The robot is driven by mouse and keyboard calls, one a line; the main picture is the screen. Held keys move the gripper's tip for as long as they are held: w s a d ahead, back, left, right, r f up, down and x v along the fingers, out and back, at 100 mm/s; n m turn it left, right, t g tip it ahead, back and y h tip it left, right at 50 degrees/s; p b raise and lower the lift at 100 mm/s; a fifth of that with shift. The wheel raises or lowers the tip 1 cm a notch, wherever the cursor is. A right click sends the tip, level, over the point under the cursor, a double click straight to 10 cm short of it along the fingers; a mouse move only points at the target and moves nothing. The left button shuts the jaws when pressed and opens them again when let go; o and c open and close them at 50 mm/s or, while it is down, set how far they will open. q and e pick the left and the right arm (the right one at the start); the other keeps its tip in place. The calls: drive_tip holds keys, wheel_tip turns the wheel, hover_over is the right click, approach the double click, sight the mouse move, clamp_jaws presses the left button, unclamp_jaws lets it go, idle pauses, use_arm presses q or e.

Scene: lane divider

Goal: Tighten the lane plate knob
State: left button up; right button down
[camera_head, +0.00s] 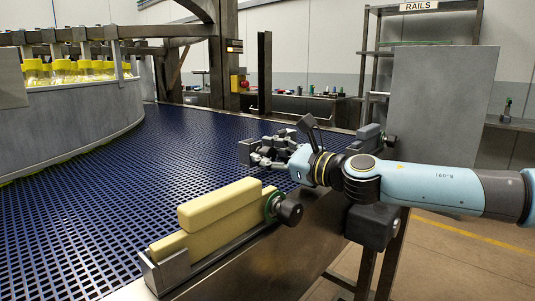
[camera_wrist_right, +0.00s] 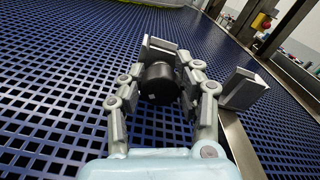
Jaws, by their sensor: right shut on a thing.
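A yellow lane plate (camera_head: 222,208) stands along the near edge of the conveyor, in a grey metal holder (camera_head: 168,272). A black knob (camera_head: 289,211) with a green ring behind it sits at its right end, clear of my gripper. My right gripper (camera_head: 263,153) is over the belt, beyond the plate, pointing left. In the wrist view the right gripper (camera_wrist_right: 163,85) is closed around a black, round, knob-like piece (camera_wrist_right: 160,82), with the belt behind it. I cannot see this piece clearly in the head view. My left gripper is not in view.
The blue mesh belt (camera_head: 110,210) is broad and clear. A grey block (camera_head: 364,137) with another dark knob (camera_head: 391,141) sits behind my right wrist. A curved grey wall (camera_head: 75,125) with yellow-capped bottles is at left. A grey panel (camera_head: 440,105) stands at right.

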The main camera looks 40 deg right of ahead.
drive_tip(key=shift+m, duration=1.1)
drive_tip(key=m, duration=0.2)
drive_tip(key=shift+d+m, duration=0.1)
drive_tip(key=shift+m, duration=0.3)
drive_tip(key=m+b, duration=0.1)
drive_tip(key=m, duration=0.5)
drive_tip(key=shift+d, duration=0.1)
drive_tip(key=m, duration=0.6)
drive_tip(key=shift+f+m, duration=0.15)
drive_tip(key=shift+m, duration=0.15)
drive_tip(key=m, duration=0.5)
drive_tip(key=shift+f, duration=0.15)
drive_tip(key=shift+m, duration=0.4)
